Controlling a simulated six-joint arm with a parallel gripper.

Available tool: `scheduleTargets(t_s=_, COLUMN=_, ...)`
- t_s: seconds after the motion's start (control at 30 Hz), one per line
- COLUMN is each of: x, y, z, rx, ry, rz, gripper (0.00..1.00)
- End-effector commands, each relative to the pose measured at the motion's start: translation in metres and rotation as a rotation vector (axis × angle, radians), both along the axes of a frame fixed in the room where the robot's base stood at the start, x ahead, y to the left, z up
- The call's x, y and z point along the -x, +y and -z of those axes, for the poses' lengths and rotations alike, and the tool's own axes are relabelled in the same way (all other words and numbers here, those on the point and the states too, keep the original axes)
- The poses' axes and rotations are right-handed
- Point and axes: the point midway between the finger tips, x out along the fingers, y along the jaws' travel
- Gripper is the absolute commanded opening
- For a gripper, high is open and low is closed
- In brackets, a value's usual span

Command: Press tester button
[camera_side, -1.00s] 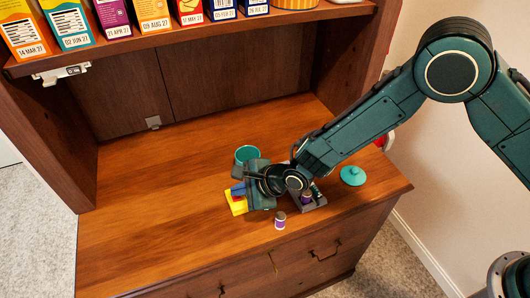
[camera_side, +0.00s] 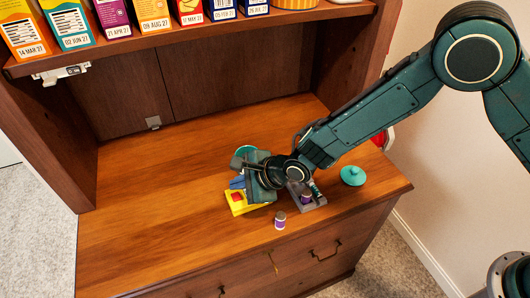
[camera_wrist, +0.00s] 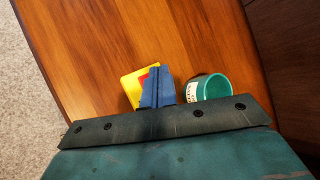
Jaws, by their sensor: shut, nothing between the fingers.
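The tester is a small yellow block (camera_side: 233,207) with a red button (camera_side: 237,196) on top, on the wooden desk. In the wrist view the yellow block (camera_wrist: 131,90) and part of the red button (camera_wrist: 143,77) show just behind and left of the fingers. My gripper (camera_side: 237,183) has blue fingers, which are shut and empty. They point down just above the tester, beside the button in the picture. In the wrist view the shut fingertips (camera_wrist: 157,72) partly cover the tester. I cannot tell whether they touch it.
A teal cup (camera_wrist: 216,87) stands close right of the fingers in the wrist view. A grey tray (camera_side: 313,204) holds a purple cylinder; another purple-and-white cylinder (camera_side: 280,220) stands in front. A teal lid (camera_side: 352,175) lies to the right. The desk's left side is clear. A shelf of boxes hangs above.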

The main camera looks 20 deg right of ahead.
Motion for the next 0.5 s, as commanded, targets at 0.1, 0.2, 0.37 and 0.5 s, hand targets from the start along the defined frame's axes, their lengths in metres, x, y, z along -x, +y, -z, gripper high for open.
scheduleTargets(t_s=0.1, x=0.000, y=0.000, z=-0.009, rx=0.000, ry=-0.001, rz=0.001, gripper=0.00)
scheduleTargets(t_s=0.2, x=0.000, y=0.000, z=-0.017, rx=-0.001, ry=-0.001, rz=0.000, gripper=0.00)
scheduleTargets(t_s=0.37, x=0.000, y=0.000, z=-0.027, rx=0.000, ry=0.000, rz=0.000, gripper=0.00)
scheduleTargets(t_s=0.5, x=0.000, y=0.000, z=-0.034, rx=0.000, ry=0.000, rz=0.000, gripper=0.00)
